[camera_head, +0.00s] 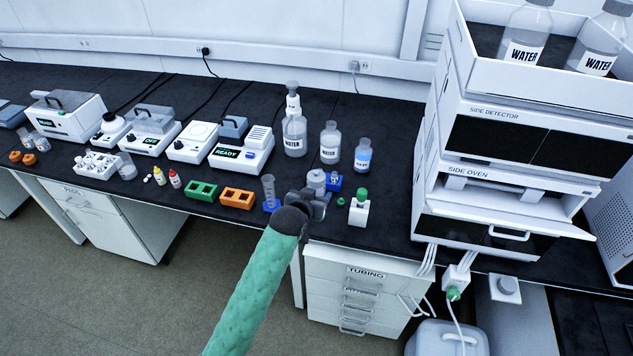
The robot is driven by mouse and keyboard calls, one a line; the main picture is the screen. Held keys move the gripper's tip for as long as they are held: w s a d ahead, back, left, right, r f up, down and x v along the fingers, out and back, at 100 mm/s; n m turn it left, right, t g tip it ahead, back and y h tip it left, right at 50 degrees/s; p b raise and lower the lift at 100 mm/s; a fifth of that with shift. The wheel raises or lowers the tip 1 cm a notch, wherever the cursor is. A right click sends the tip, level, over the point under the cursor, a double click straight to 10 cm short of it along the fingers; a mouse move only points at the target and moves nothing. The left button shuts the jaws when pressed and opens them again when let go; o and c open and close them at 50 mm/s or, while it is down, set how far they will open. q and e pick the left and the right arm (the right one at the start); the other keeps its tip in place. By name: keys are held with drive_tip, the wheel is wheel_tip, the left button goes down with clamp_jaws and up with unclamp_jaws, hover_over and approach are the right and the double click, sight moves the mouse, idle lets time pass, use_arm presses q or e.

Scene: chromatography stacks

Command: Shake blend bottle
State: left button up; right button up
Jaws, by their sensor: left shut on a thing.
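My left gripper (316,203) is in the middle of the head view, over the front edge of the bench, at the end of my green-sleeved arm. It is shut on a small grey-capped bottle (316,180), which shows just beyond the fingers. The gripper hides the lower part of this bottle, and I cannot read a label on it. I cannot tell whether it touches the bench. My right gripper is not in view.
A blue block (333,183) and a white bottle with a green cap (359,208) stand close on the right. A graduated cylinder (269,192) stands on the left. Water bottles (330,145) are behind. The chromatography stack (520,135) rises at the right. Orange (237,198) and green racks (201,190) are left.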

sight(315, 174)
use_arm(q)
drive_tip(key=r, duration=0.8)
drive_tip(key=shift+w+r, duration=0.2)
drive_tip(key=shift+r, duration=0.1)
wheel_tip(315, 174, down, 8)
drive_tip(key=shift+s+f, duration=0.1)
drive_tip(key=shift+r, duration=0.35)
drive_tip(key=shift+f, duration=0.1)
